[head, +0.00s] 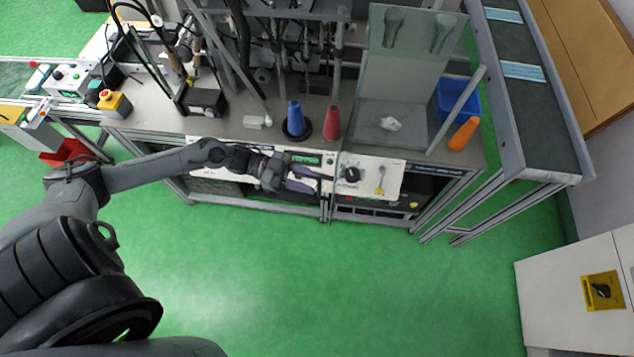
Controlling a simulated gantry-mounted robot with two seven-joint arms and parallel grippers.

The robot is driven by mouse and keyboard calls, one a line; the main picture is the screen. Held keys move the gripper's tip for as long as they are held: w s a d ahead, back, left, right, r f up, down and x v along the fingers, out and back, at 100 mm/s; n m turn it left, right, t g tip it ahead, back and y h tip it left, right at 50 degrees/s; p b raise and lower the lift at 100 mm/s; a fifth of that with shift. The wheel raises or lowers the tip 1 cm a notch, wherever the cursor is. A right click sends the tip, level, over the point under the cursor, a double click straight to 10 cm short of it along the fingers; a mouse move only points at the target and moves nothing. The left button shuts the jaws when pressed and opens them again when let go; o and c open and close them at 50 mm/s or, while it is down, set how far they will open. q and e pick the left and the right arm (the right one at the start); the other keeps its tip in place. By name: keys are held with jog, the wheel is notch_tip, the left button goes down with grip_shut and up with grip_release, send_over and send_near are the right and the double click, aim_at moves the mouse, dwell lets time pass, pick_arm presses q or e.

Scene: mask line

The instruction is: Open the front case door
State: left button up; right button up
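The white case front panels run under the workbench's front edge. The right panel (365,190) carries a black round knob (352,174) and a small metal-and-yellow handle or key (381,181). The left white panel (225,171) shows behind my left arm, with a green display (306,159) near its right end. Both panels appear closed. My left gripper (318,182) is in front of the left panel's right end, left of the black knob. Its fingers look apart with nothing between them; whether they touch the panel is hard to tell. My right gripper is not in view.
The grey bench (230,127) holds a blue cone (295,118), a red cone (332,123) and an orange piece (464,134). A conveyor (540,120) stands at the right. A white cabinet (560,290) is at lower right. The green floor before the bench is clear.

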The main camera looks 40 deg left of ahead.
pick_arm(q)
jog(key=v, duration=0.7)
jog(key=shift+a, duration=0.15)
